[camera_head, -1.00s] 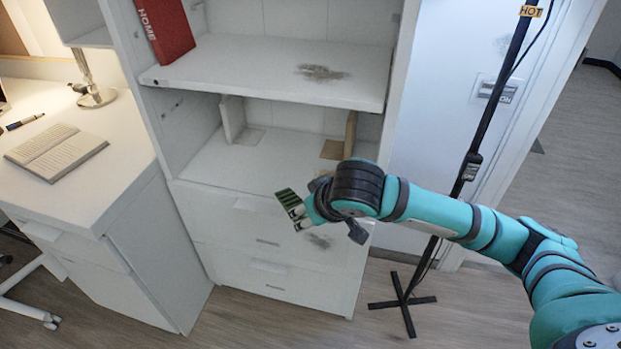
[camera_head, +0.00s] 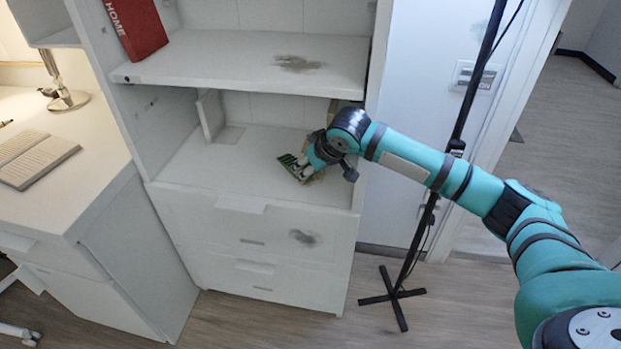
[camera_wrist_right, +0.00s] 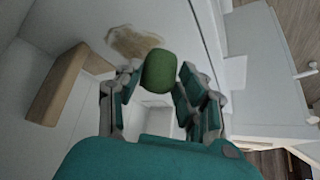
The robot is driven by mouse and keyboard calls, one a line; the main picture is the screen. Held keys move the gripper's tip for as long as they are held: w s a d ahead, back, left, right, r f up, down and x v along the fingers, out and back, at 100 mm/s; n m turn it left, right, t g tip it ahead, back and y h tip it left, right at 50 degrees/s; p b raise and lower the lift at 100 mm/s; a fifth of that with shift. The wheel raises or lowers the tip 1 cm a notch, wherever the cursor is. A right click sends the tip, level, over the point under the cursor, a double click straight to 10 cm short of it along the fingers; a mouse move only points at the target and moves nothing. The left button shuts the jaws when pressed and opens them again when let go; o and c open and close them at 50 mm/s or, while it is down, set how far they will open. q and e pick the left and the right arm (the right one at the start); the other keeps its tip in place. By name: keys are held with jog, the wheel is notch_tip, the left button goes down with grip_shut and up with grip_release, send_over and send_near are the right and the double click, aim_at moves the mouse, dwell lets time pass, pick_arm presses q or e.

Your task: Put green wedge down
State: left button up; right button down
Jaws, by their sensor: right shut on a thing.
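The green wedge (camera_head: 289,162) shows as a dark green, striped piece at the tip of my right gripper (camera_head: 302,168), over the front part of the lower open shelf (camera_head: 215,167). In the right wrist view the wedge (camera_wrist_right: 159,71) sits between the two fingers of my right gripper (camera_wrist_right: 155,85), which is shut on it. I cannot tell whether the wedge touches the shelf board. The fingers and wrist hide part of it in the head view. My left gripper is not in view.
A white bookend (camera_head: 209,114) stands at the shelf's left. A wooden bookend (camera_wrist_right: 60,84) stands at its right, mostly hidden behind my wrist in the head view. The upper shelf (camera_head: 240,66) overhangs, with a red book (camera_head: 136,28). A black stand (camera_head: 394,296) is at right.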

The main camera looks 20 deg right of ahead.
aim_at(311, 177)
jog(key=f, duration=0.2)
jog(key=f+b, duration=0.1)
jog(key=shift+w+d+f, duration=0.15)
jog(key=shift+w+d, duration=0.1)
jog(key=shift+w, duration=0.1)
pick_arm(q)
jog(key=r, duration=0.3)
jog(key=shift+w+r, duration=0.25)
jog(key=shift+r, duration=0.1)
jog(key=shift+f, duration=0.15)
pick_arm(e)
jog(key=shift+f, duration=0.1)
jog(key=c, duration=0.9)
grip_release()
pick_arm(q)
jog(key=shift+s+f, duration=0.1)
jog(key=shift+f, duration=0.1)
pick_arm(e)
jog(key=shift+o, duration=0.4)
